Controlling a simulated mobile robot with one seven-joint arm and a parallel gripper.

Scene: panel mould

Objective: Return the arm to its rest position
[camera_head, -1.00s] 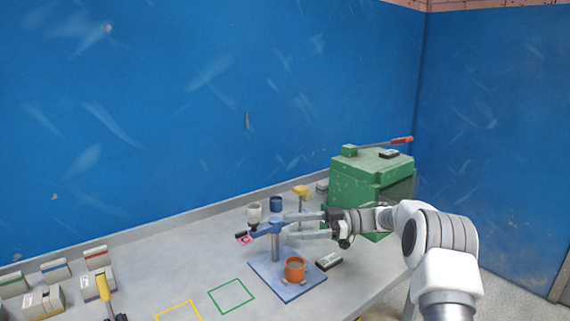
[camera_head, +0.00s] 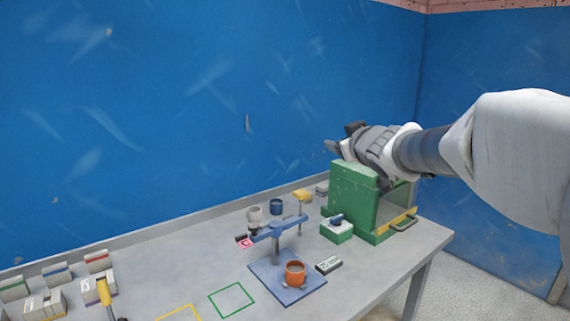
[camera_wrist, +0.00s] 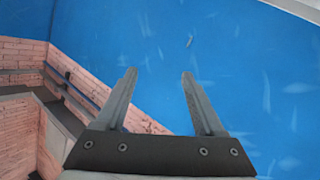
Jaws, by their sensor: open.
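My gripper (camera_wrist: 158,85) is open and empty in the wrist view, its two fingers apart against the blue wall. In the head view my gripper (camera_head: 332,146) is raised above the green box-shaped machine (camera_head: 350,195), and my arm comes in from the right edge. From this view I cannot tell whether it touches the machine.
The grey table (camera_head: 385,262) holds a blue stand (camera_head: 276,240) with an orange cup (camera_head: 295,273) on its base. A small green block with a blue knob (camera_head: 337,229) stands beside the machine. Several small boxes (camera_head: 55,274) sit at the left.

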